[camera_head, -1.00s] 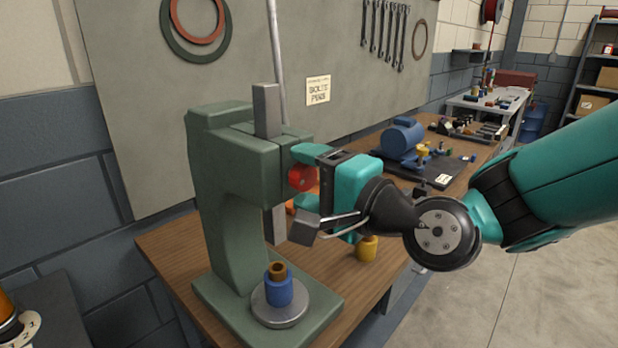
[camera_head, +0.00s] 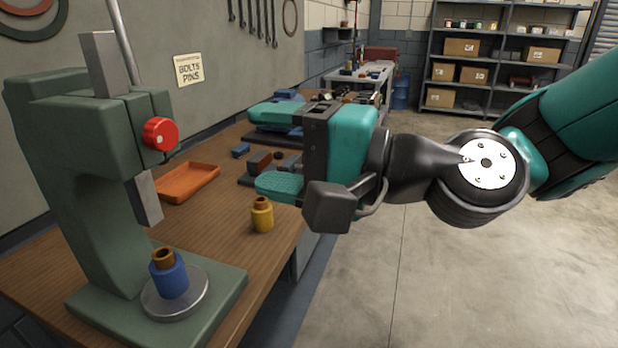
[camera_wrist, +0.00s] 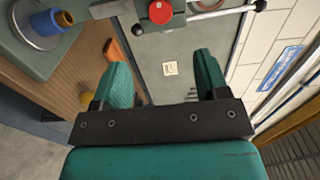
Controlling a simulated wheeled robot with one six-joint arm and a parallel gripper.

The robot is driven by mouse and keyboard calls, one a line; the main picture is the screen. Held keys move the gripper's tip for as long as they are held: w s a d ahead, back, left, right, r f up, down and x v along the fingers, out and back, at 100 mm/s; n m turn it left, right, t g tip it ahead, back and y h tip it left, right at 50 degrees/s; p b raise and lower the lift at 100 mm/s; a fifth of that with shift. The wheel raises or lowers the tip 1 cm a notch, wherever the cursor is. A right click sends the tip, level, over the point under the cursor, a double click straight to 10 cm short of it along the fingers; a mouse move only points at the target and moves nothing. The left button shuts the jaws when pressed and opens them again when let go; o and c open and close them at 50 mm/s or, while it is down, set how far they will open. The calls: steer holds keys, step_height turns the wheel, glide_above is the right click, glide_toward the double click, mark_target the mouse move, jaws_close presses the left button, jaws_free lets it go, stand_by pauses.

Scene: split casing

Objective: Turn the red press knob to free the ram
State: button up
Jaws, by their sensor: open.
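The red press knob (camera_head: 160,134) sits on the side of the green press (camera_head: 65,150); it also shows at the top of the wrist view (camera_wrist: 161,12). The grey ram (camera_head: 146,198) hangs below the press head. It is above a blue cylinder (camera_head: 168,279) with a brown ring on top, standing on a round metal plate (camera_head: 196,301). A gap shows between ram and ring. My gripper (camera_head: 262,150) is open and empty, to the right of the knob and apart from it. In the wrist view its two green fingers (camera_wrist: 162,85) are spread, with the knob beyond them.
A yellow cylinder (camera_head: 262,216) stands on the wooden bench (camera_head: 222,240) below my gripper. An orange tray (camera_head: 189,182) lies behind it. Blue and dark parts lie further back. The floor (camera_head: 450,290) at right is clear.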

steer(key=shift+b+v, duration=0.6)
steer(key=shift+v, duration=1.25)
steer(key=s+d+f+n+g+h+p, duration=0.3)
steer(key=s+d+f+n+g+h, duration=0.3)
steer(key=s+d+f+n+h, duration=0.2)
steer(key=d+f+n+h, duration=0.2)
steer(key=d+n+h, duration=0.1)
steer(key=d+h, duration=0.1)
steer(key=shift+s+d+f+g, duration=0.3)
steer(key=shift+d+f+g, duration=0.1)
steer(key=shift+d, duration=0.25)
